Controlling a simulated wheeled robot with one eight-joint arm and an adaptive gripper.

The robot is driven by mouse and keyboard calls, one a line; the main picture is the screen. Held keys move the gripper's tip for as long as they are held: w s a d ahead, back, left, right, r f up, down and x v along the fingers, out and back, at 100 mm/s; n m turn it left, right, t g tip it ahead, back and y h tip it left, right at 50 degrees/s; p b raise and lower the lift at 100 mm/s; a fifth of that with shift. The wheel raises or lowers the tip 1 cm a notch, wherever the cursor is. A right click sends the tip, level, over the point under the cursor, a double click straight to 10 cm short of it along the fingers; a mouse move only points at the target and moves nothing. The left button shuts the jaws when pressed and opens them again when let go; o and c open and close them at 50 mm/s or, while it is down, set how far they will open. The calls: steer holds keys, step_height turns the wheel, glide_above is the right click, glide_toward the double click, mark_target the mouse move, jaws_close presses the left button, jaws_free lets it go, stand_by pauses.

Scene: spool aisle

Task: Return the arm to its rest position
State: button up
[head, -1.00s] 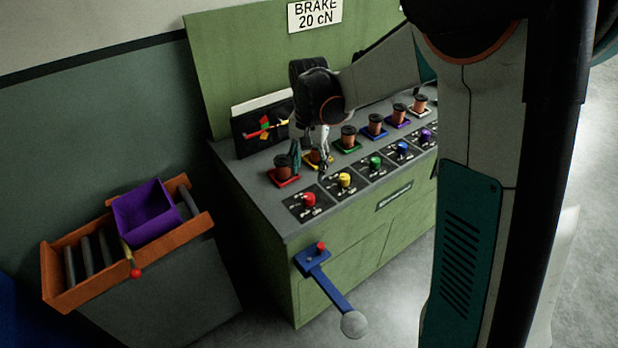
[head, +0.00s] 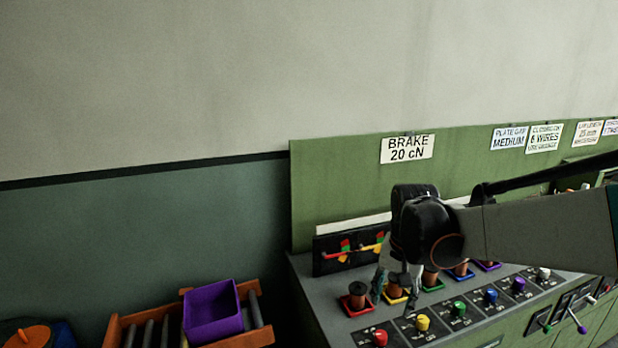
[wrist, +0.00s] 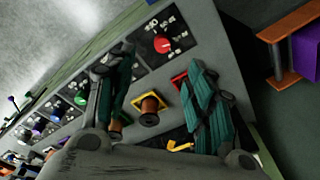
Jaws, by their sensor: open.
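My gripper (head: 397,290) hangs from my arm above the left end of the green machine's top. It is open and points down, with nothing between its fingers. In the wrist view the two dark green finger pads of my gripper (wrist: 160,100) stand wide apart. A copper spool on a yellow base (wrist: 149,107) shows between them, lower than the fingers. The spool on the red base (head: 357,296) is to the left of my gripper in the head view. In the wrist view that red base is partly hidden behind a finger.
A row of coloured knobs, with a red knob (head: 380,338) at the left end, runs along the machine top (head: 318,300). A green back panel (head: 330,200) rises behind. An orange roller rack (head: 115,330) holds a purple bin (head: 211,313) at left.

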steer(key=s+r+n+t, duration=0.2)
steer(key=s+n+t, duration=0.1)
steer(key=s, duration=0.6)
steer(key=s+r+n+t, duration=0.2)
steer(key=s+r+t, duration=0.1)
steer(key=s, duration=0.7)
steer(key=shift+s+n, duration=0.25)
steer(key=shift+n, duration=0.15)
